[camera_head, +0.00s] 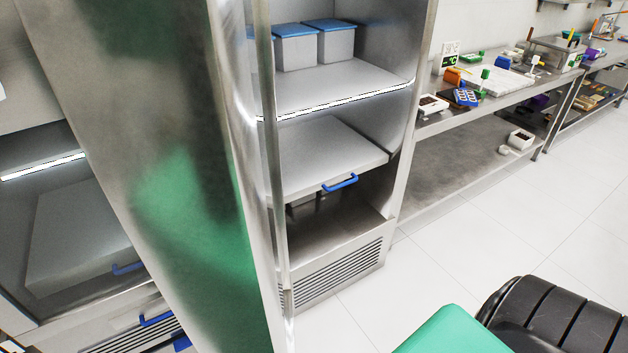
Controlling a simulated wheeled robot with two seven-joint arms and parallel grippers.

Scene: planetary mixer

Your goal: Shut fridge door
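The fridge (345,190) stands open in the middle of the view, with its lit shelves showing. Its door (160,90) is a tall steel panel swung out toward me. The door fills the left-centre of the picture, and its near edge runs down in front of the fridge's left side. A blurred green reflection shows on its surface. The door's handle cannot be made out. Neither gripper is in view. A green and black ribbed part of my own body shows at the bottom right, apart from the door.
Grey boxes with blue lids (328,40) sit on the upper shelf. A lower shelf with a blue handle (341,183) sits below. A steel table (490,100) with lab items stands right. Another cabinet (75,230) is left. The tiled floor (470,255) at right is clear.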

